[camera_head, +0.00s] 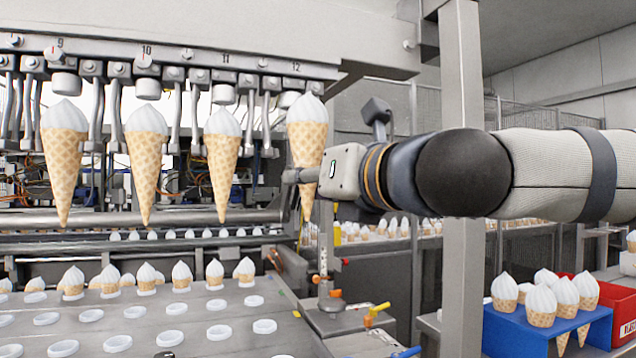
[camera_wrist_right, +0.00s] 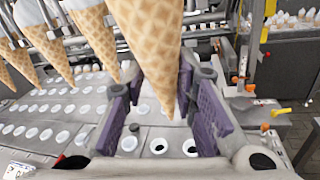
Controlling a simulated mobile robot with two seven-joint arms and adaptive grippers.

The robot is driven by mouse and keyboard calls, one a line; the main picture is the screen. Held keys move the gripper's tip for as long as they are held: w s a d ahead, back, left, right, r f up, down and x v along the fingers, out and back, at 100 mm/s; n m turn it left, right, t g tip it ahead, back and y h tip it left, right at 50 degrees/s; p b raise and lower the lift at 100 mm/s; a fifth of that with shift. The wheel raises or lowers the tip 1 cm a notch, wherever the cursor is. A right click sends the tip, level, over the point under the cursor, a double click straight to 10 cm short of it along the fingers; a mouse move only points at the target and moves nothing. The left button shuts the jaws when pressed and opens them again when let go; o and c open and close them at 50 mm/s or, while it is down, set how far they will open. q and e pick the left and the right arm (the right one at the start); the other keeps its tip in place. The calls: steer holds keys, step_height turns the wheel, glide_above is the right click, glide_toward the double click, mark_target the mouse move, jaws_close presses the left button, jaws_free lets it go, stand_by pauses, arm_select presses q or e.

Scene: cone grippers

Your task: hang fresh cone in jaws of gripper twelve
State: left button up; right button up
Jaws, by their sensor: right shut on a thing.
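The fresh cone (camera_head: 307,140), a waffle cone with a white top, hangs point down below the number 12 label (camera_head: 296,67) at the right end of the overhead rail. My right gripper (camera_head: 303,175) is shut on its waffle part from the right. In the right wrist view the cone (camera_wrist_right: 150,45) stands between the purple-padded fingers (camera_wrist_right: 155,90). Its white top is level with the metal jaws of gripper twelve (camera_head: 267,120); I cannot tell whether they touch it. My left gripper is not in view.
Cones hang under numbers 9 (camera_head: 64,165), 10 (camera_head: 146,165) and 11 (camera_head: 222,165), left of the held cone. Below is a tray (camera_head: 150,325) with white rings. A blue stand (camera_head: 520,335) with several cones and a red bin (camera_head: 620,300) are at lower right.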

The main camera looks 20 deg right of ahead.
steer(key=shift+w+r, duration=0.1)
steer(key=shift+w, duration=0.65)
steer(key=shift+r, duration=0.1)
steer(key=shift+w+f, duration=0.2)
steer(key=shift+w, duration=0.45)
steer(key=shift+x, duration=1.15)
steer(key=shift+w+d, duration=0.1)
steer(key=shift+d, duration=0.1)
